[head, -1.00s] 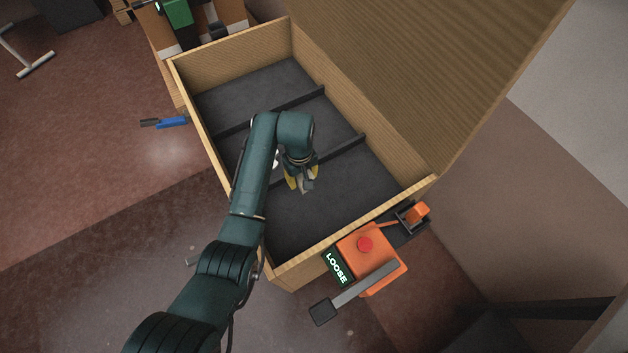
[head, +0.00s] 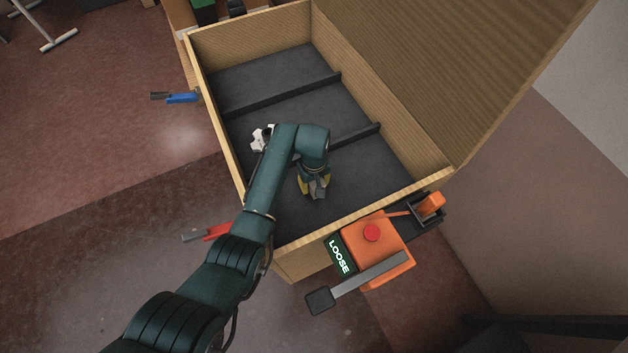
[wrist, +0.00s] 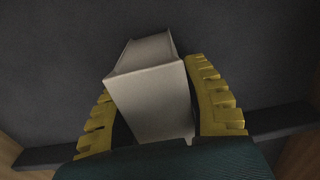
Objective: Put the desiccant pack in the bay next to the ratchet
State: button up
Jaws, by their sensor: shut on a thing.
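The desiccant pack (head: 318,190) is a pale grey block, seen large in the wrist view (wrist: 150,85). My gripper (head: 315,186) is shut on it, with yellow ribbed fingers on both sides of the pack. The gripper is over the near bay (head: 370,180) of a wooden crate with a dark floor. An orange device with a red button and a grey lever, which looks like the ratchet (head: 385,255), is at the near wall outside that bay. Whether the pack touches the floor, I cannot tell.
Two low dark dividers (head: 285,95) split the crate (head: 212,120) into three bays. A white object (head: 257,139) in the middle bay is partly hidden by my arm. The lid (head: 440,70) stands open at right. Blue (head: 182,98) and red (head: 215,232) handles stick out left.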

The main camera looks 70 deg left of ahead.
jog(key=o, duration=1.1)
jog(key=shift+f, duration=0.1)
jog(key=shift+o, duration=0.2)
notch_tip(320, 180, up, 12)
jog(key=p, duration=0.6)
